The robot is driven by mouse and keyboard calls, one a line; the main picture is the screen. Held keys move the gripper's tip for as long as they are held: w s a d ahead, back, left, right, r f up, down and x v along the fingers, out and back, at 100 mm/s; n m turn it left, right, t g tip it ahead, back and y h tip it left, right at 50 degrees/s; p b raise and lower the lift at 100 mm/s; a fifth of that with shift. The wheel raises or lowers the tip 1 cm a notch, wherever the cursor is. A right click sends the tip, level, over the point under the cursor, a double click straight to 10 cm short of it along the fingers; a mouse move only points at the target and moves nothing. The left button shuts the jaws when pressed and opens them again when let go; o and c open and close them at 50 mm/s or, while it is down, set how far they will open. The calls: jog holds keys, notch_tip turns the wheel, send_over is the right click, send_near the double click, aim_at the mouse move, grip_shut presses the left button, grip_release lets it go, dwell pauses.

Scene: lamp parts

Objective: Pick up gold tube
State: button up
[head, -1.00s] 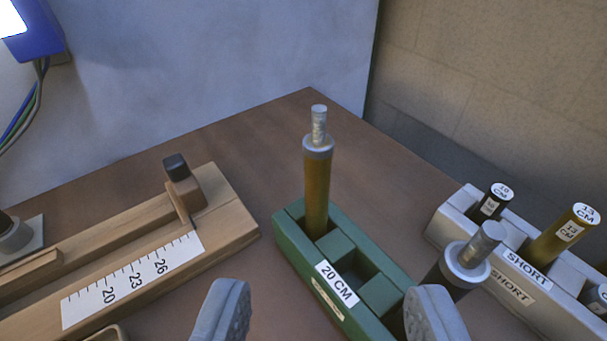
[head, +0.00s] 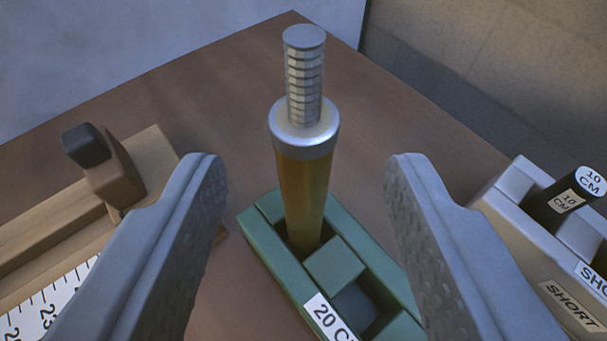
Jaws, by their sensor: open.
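The gold tube (head: 302,190) stands upright in the far slot of the green holder (head: 258,243). It has a silver collar and a ribbed silver threaded stub on top. The holder has a label that reads "20 C", cut off by the frame edge, and an empty slot nearer me. My gripper (head: 306,175) is open, with one grey finger on each side of the tube. There is a clear gap between the tube and both fingers. The tube's lower end is hidden inside the holder.
A wooden measuring jig (head: 150,170) with a scale and dark-tipped stop lies at the left. A white holder (head: 490,215) labelled "SHORT" stands at the right, with a black 10 cm tube (head: 555,203) in it. The brown table (head: 390,120) is clear behind the green holder.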

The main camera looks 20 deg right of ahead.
aim_at(305, 171)
jog(key=shift+f+x, duration=0.15)
jog(key=shift+x, duration=1.15)
jog(key=shift+f+x, duration=0.15)
jog(key=shift+x, duration=1.15)
jog(key=shift+s, duration=0.15)
grip_shut()
